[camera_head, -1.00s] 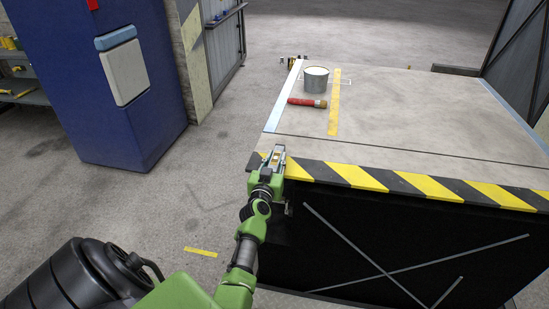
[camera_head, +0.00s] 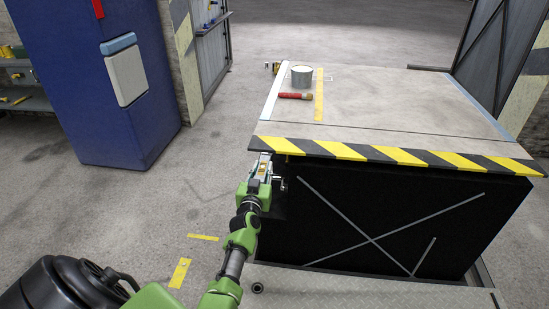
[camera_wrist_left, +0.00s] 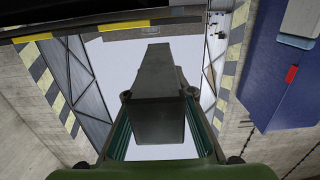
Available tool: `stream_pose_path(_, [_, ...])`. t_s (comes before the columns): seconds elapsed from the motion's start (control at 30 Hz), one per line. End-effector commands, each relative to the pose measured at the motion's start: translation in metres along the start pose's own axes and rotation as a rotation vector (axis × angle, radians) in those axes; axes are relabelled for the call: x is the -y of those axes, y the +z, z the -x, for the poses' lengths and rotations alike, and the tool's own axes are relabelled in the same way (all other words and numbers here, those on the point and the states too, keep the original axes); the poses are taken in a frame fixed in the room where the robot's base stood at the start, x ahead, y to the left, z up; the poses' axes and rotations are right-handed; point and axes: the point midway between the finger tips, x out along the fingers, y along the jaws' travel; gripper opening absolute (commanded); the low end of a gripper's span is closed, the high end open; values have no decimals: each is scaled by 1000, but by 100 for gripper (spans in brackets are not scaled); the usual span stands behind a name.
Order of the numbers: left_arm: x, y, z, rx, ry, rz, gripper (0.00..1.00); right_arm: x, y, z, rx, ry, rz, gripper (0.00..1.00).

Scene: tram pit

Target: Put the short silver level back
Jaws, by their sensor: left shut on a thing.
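My left gripper (camera_head: 263,168) is shut on a short silver level with a small yellow part. It is at the near left corner of the platform, just in front of the striped edge in the picture. In the left wrist view the level (camera_wrist_left: 158,95) shows as a dark grey bar between the fingers, pointing away from the palm. I cannot tell whether it touches the platform. My right gripper is not in view.
The platform (camera_head: 390,110) has a yellow and black front edge (camera_head: 345,151). On it are a can (camera_head: 302,77), a red tube (camera_head: 294,96), a yellow strip (camera_head: 319,95) and a white strip (camera_head: 273,95). A blue cabinet (camera_head: 95,85) stands left. Floor between is clear.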

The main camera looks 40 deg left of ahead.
Motion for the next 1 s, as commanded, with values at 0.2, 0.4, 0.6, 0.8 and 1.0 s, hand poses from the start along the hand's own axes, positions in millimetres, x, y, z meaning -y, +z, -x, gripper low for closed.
stream_pose_path(0.2, [1,2,-4,3,0,0,0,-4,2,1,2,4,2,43])
stream_pose_path(0.4, [-7,4,18,1,27,-3,0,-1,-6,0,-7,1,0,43])
stream_pose_path(0.6, [-33,8,81,0,118,-9,0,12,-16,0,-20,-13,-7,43])
stream_pose_path(0.8, [-69,6,158,2,231,-12,0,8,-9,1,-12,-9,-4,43])
stream_pose_path(1.0, [-100,-9,238,1,334,-16,0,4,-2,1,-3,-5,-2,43])
